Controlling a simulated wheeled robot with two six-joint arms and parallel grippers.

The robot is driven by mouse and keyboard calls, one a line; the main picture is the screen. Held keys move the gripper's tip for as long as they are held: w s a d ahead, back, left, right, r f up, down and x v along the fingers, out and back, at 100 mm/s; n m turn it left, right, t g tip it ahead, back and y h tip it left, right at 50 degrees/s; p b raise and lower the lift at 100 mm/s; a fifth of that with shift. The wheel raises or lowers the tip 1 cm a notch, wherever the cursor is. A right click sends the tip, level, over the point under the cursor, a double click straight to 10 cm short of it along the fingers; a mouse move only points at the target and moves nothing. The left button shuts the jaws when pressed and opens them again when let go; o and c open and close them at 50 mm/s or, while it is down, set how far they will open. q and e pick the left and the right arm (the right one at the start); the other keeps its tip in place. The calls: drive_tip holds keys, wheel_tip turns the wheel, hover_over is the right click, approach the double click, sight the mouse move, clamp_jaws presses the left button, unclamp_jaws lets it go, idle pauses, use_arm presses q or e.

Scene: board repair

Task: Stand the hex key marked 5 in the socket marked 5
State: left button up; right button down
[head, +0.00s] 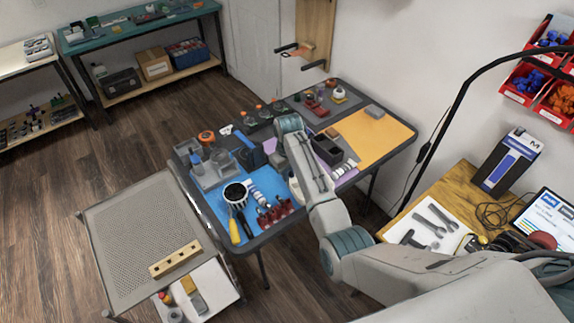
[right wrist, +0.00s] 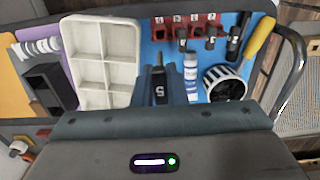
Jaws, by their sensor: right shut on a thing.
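My right gripper (right wrist: 160,82) is shut on a dark hex key whose holder shows a white 5 (right wrist: 159,92). The key's thin tip points away from the wrist, toward the red holders. A row of red sockets (right wrist: 186,30) lies ahead on the blue mat, apart from the held key. It also shows in the head view (head: 275,213). Its small labels are too small to read surely, and dark keys stand in some sockets. In the head view the right gripper (head: 276,160) is partly hidden by my own wrist. My left gripper is not in view.
A white compartment tray (right wrist: 103,60) lies left of the gripper. A white tube (right wrist: 191,75), a black-and-white round cup (right wrist: 224,83) and a yellow-handled tool (right wrist: 259,38) lie to the right. Blue mat (head: 219,207) shows between them. A perforated cart (head: 130,240) stands beside the table.

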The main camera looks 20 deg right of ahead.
sight(288, 187)
drive_tip(key=shift+s+f, duration=0.1)
drive_tip(key=shift+f, duration=0.35)
drive_tip(key=shift+s+f, duration=0.1)
drive_tip(key=shift+f, duration=0.25)
wheel_tip(288, 187, down, 5)
drive_tip(key=shift+r+b, duration=0.15)
drive_tip(key=shift+b, duration=0.4)
drive_tip(key=shift+f+b, duration=0.35)
drive_tip(key=shift+f, duration=0.35)
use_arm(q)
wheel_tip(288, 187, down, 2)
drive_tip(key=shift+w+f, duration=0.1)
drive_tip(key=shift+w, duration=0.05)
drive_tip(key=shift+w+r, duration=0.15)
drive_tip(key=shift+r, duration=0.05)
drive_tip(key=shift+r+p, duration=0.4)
use_arm(e)
drive_tip(key=shift+f, duration=0.1)
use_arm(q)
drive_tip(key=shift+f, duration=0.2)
use_arm(e)
drive_tip(key=shift+f, duration=0.4)
